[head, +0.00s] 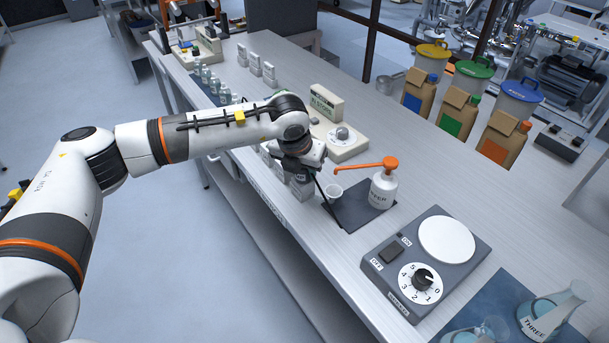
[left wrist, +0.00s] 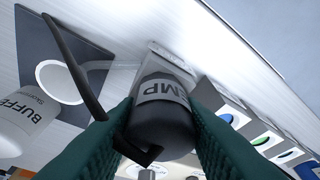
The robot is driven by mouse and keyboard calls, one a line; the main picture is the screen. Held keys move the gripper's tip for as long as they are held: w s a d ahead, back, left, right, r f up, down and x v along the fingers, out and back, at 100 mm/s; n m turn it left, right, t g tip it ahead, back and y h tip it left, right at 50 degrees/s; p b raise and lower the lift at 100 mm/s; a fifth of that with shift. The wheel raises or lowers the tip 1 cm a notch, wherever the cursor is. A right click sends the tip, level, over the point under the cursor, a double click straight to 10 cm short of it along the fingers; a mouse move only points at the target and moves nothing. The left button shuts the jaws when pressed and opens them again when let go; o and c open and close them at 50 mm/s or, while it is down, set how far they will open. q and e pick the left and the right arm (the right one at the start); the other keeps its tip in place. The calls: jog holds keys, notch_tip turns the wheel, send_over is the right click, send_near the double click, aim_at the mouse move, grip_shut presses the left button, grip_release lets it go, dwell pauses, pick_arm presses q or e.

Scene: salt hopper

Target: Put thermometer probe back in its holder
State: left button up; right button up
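In the head view this gripper (head: 303,170) hangs over the bench edge side, and the probe is mostly hidden there. A pale block (head: 302,188) stands just below it, likely the holder. I cannot tell whether the probe sits in it. My right gripper is out of view.
A white cup (head: 333,191) and a pump bottle (head: 383,190) stand on a dark mat (head: 358,210) close by on the right. A knobbed device (head: 341,140) and small boxes (left wrist: 262,140) are near. A dial hotplate (head: 425,262) and flasks stand at the front right.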

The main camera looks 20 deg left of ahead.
pick_arm(q)
grip_shut()
jog(key=shift+r, duration=0.1)
jog(key=shift+r, duration=0.1)
jog(key=shift+r+p, duration=0.3)
jog(key=shift+r, duration=0.2)
jog(key=shift+r+p, duration=1.25)
jog(key=shift+r, duration=2.15)
